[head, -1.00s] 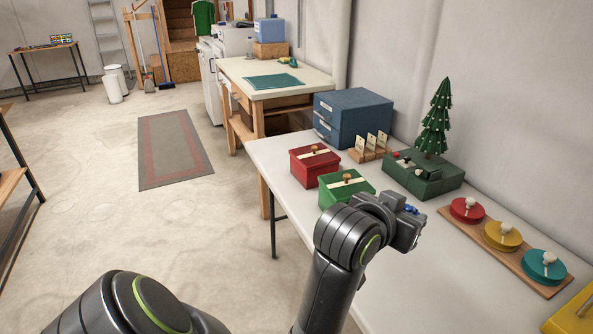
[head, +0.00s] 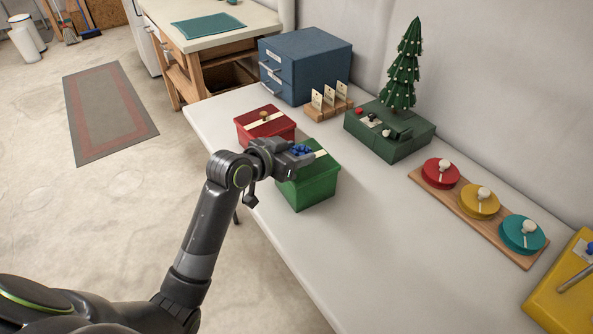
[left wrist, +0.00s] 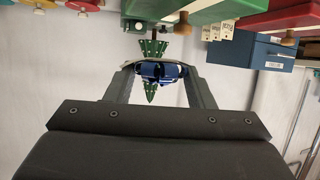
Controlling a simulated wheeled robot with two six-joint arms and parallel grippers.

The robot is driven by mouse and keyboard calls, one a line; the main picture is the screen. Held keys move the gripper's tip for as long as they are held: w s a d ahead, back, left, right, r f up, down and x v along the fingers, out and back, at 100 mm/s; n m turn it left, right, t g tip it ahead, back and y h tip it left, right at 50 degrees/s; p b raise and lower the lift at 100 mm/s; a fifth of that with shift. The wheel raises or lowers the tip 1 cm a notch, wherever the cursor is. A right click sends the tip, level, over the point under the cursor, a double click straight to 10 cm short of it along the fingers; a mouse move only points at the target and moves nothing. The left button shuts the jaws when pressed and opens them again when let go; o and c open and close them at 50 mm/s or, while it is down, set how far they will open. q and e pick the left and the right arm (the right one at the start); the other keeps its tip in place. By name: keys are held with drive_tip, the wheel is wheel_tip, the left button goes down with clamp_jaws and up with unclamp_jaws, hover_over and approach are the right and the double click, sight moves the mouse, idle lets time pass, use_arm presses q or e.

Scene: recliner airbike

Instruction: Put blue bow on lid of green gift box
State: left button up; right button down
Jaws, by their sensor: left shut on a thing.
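The green gift box (head: 308,190) stands on the white table with its lid on and a cream band across the lid. My left gripper (head: 299,151) is over the lid's near left part and hides some of it. It is shut on the blue bow (head: 302,149). In the left wrist view the bow (left wrist: 160,72) sits between the two fingertips (left wrist: 160,74). That view looks upside down, with the green box's underside-up lid (left wrist: 215,12) and a brown knob at the top. I cannot tell whether the bow touches the lid. My right gripper is not in view.
A red gift box (head: 262,126) stands just behind the green one. A dark green base with a small tree (head: 403,70), blue drawers (head: 305,62) and a card holder (head: 330,108) are farther back. A board with colored discs (head: 478,203) is to the right. The table front is clear.

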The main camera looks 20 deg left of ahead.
use_arm(q)
drive_tip(key=shift+f, duration=0.85)
drive_tip(key=shift+w+f, duration=0.1)
drive_tip(key=shift+f, duration=0.5)
wheel_tip(320, 180, down, 3)
drive_tip(key=shift+f, duration=0.1)
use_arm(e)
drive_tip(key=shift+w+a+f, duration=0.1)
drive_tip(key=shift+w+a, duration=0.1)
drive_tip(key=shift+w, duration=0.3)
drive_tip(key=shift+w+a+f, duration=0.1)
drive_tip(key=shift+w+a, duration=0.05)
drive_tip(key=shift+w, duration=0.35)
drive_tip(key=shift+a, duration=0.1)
use_arm(q)
drive_tip(key=shift+f, duration=0.1)
drive_tip(key=o, duration=0.9)
drive_tip(key=shift+o, duration=0.2)
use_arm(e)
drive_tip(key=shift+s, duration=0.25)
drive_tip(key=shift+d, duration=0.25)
